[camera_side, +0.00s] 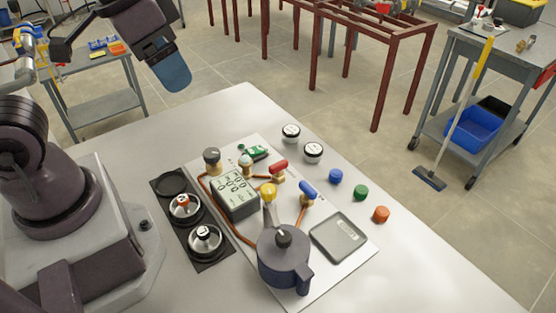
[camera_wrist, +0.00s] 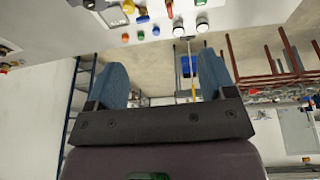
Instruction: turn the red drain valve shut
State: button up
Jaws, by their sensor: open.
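My gripper (camera_side: 176,82) is raised at the upper left of the side view, well away from the valve and touching nothing. In the wrist view my gripper (camera_wrist: 163,72) has its two blue fingers wide apart with nothing between them.
A blue-handled valve (camera_side: 308,190), a green-screened meter (camera_side: 235,193) and a dark pot-like vessel (camera_side: 283,263) crowd the valve. Two round gauges (camera_side: 291,132) and coloured caps (camera_side: 361,191) stand to the right. A black tray (camera_side: 168,183) lies left. The table's far left area is clear.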

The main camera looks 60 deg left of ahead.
jog(key=w+d+f+n+g, duration=0.2)
jog(key=w+f+n+g, duration=0.1)
jog(key=w+f, duration=0.25)
jog(key=n, duration=1.6)
send_over(279, 163)
notch_tip(279, 163, down, 10)
jog(key=f, duration=0.1)
jog(key=shift+g+y, duration=0.3)
jog(key=shift+g, duration=0.1)
notch_tip(279, 163, down, 12)
jog(key=shift+r, duration=0.2)
jog(key=shift+c, duration=0.4)
jog(key=c, duration=0.9)
jog(key=shift+o, duration=0.2)
